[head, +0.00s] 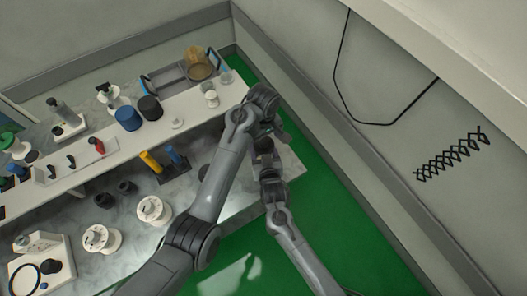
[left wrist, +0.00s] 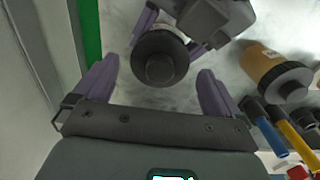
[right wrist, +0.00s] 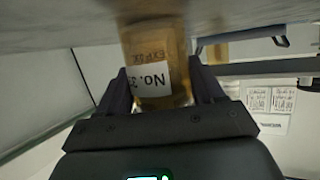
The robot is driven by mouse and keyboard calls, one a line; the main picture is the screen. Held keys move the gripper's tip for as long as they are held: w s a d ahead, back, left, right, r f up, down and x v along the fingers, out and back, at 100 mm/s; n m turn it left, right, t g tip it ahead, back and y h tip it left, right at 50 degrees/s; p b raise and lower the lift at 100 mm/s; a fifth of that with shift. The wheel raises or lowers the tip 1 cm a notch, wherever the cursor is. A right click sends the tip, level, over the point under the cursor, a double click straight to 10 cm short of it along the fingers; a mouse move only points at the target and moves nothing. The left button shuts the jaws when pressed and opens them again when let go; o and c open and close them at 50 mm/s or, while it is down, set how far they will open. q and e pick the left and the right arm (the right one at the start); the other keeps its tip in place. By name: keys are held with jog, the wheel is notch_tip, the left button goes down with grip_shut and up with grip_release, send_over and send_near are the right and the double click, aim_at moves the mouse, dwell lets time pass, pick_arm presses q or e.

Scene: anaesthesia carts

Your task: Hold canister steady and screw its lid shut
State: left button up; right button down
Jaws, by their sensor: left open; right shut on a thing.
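My right gripper (right wrist: 160,74) is shut on an amber canister (right wrist: 152,38) with a white label reading "No." upside down. In the left wrist view, a round dark lid (left wrist: 160,57) with a raised centre is seen from above, over the place where the right gripper's fingers close in. The lid hides most of the canister there, so I cannot tell how tightly it sits. My left gripper (left wrist: 157,72) is open, its fingers on either side of the lid and apart from it. In the head view, my arms hide the canister and lid.
A second amber canister (left wrist: 262,63) with a black lid lies right of the fingers in the left wrist view. White spools (head: 153,210) and a raised shelf (head: 100,160) occupy the worktop in the head view.

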pick_arm(q)
jog(key=shift+f, duration=1.3)
jog(key=shift+c, duration=0.4)
jog(key=c, duration=1)
jog(key=m, duration=0.6)
jog(key=shift+m, duration=0.4)
jog(key=m, duration=0.6)
jog(key=shift+f, duration=0.1)
jog(key=o, duration=1.1)
